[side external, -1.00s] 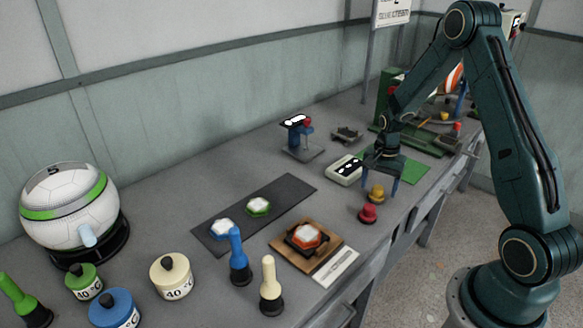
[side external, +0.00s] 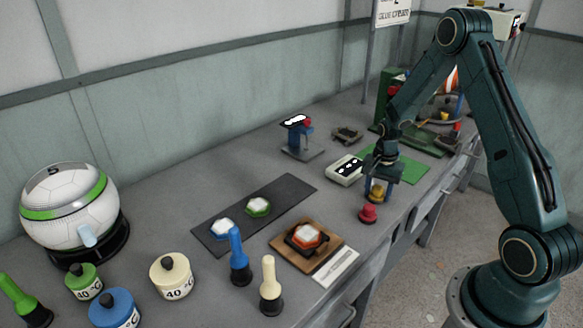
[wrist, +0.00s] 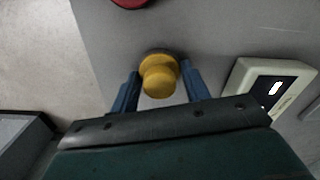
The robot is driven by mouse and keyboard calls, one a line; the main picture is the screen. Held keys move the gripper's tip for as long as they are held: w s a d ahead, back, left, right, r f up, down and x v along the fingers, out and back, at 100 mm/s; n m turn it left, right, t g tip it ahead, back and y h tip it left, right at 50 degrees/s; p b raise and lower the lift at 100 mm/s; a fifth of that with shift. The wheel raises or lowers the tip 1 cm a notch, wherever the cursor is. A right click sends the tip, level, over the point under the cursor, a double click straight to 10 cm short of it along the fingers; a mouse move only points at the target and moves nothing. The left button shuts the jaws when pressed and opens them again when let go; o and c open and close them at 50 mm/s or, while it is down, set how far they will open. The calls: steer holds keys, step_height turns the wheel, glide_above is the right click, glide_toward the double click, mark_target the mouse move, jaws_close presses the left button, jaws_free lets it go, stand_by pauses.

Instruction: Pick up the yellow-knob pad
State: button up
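The yellow-knob pad (side external: 377,192) stands on the bench near its front edge, just behind the red-knob pad (side external: 368,213). My gripper (side external: 379,192) is lowered over it with its blue fingers pointing down. In the wrist view the yellow-knob pad (wrist: 159,75) lies between the two blue fingertips (wrist: 158,84). The fingers are spread, with a small gap showing on each side of the knob. The pad's lower part is partly hidden by the knob in the wrist view.
A white device with a dark display (side external: 345,170) sits close by; it shows at the right of the wrist view (wrist: 270,90). The red knob (wrist: 130,2) is at the top edge there. A green mat (side external: 410,170) lies behind. The bench's front edge is near.

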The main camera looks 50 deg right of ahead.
mark_target(379, 187)
steer(key=shift+c, duration=0.7)
steer(key=shift+r, duration=0.15)
step_height(379, 187, up, 20)
stand_by(0.6)
